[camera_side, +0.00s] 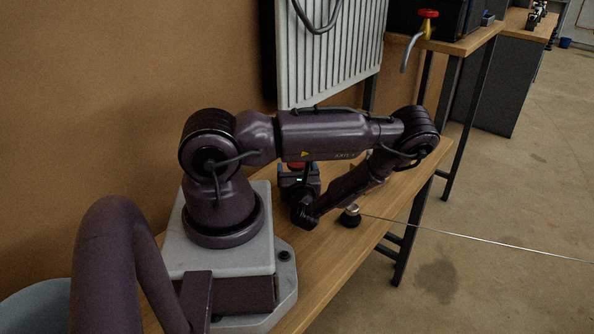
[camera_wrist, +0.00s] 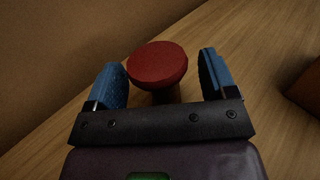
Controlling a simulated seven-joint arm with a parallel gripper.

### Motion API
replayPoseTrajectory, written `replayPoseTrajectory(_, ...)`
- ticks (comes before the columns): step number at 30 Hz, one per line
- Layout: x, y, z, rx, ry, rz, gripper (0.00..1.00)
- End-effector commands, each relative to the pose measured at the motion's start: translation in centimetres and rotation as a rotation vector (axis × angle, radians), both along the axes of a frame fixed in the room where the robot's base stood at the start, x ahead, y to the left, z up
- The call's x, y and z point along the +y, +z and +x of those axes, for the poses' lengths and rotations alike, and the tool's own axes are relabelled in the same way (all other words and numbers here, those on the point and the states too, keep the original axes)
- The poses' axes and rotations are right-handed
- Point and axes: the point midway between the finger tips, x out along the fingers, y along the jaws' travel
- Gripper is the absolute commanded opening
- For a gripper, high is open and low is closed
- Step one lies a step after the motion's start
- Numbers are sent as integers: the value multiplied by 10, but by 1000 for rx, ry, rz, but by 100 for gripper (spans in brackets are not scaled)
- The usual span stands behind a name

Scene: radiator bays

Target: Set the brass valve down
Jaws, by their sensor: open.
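The valve shows in the wrist view as a round red cap (camera_wrist: 158,64) above a dark, shaded stem. Its brass body cannot be made out. It appears upright on the wooden bench, but its base is hidden behind my gripper. In the side view, a bit of the red cap (camera_side: 296,166) shows at my gripper (camera_side: 298,178), low over the bench near the wall. The arm partly hides this spot.
The wooden bench (camera_side: 405,185) is clear toward its far right end. A small dark knob with a pale top (camera_side: 350,215) stands near the front edge. A white radiator (camera_side: 330,60) is on the wall behind. A brown object (camera_wrist: 307,88) shows at the wrist view's right edge.

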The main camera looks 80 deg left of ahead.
Motion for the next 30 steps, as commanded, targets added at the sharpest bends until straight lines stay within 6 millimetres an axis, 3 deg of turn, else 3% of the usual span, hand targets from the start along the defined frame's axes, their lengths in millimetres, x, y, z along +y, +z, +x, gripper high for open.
replayPoseTrajectory(4,0,4,0,-1,2,0,78)
replayPoseTrajectory(18,-70,3,1,0,-3,-1,78)
replayPoseTrajectory(30,-75,3,0,-1,2,0,78)
